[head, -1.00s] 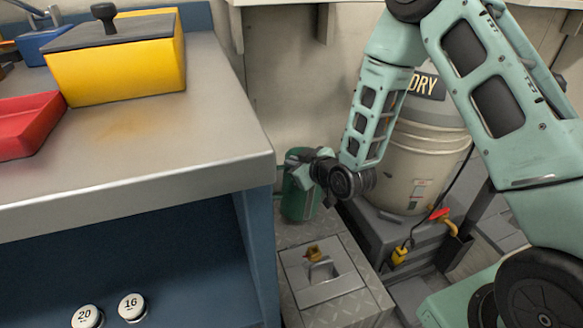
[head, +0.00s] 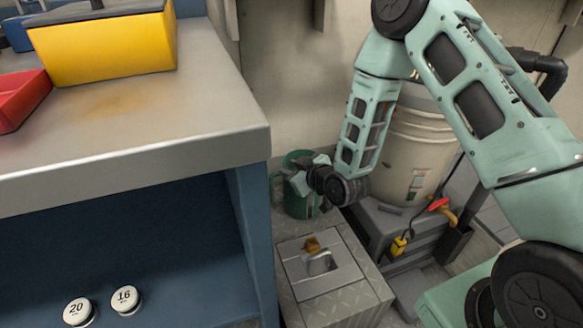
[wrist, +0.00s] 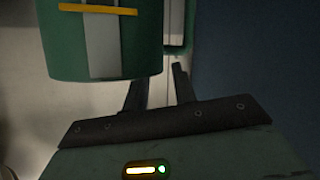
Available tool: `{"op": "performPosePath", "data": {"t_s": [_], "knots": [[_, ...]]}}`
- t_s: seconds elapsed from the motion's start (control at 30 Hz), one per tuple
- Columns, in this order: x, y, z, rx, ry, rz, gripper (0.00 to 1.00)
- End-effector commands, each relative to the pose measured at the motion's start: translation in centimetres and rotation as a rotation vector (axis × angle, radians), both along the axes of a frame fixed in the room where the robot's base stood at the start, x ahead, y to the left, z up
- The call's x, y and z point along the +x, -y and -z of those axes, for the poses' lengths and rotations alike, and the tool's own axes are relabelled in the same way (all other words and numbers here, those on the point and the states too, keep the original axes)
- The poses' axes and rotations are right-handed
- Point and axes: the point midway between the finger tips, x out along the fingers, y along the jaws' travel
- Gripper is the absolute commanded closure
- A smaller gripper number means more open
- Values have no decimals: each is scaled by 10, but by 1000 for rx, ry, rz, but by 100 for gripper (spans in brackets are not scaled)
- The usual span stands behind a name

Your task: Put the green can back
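The green can (head: 301,207) stands upright in the head view, low against the wall between the bench and the white bucket. In the wrist view the green can (wrist: 105,55) fills the upper left, with a white panel and a yellow stripe. A narrower green part shows to its right. My gripper (head: 284,180) is in front of the can in the head view and hides part of it. In the wrist view the fingers of my gripper (wrist: 162,76) are apart, with a gap between them, close to the can. Contact at the fingertips is unclear.
The metal bench (head: 130,110) holds a yellow box (head: 105,48) and a red tray (head: 20,98). A blue shelf below holds two white round caps numbered 20 and 16. A grey box (head: 345,305) with a hatch stands in front of the can. The white bucket (head: 415,150) stands to the right.

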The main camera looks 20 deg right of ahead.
Motion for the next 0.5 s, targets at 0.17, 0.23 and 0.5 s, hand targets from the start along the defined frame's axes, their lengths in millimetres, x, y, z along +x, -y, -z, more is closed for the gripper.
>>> {"op": "performPosePath", "data": {"t_s": [0.17,0.23,0.5], "knots": [[0,0,-1,0,1,0,73],[-1,0,-1,-1,1,-1,73],[-33,10,-17,0,-2,0,73]]}}
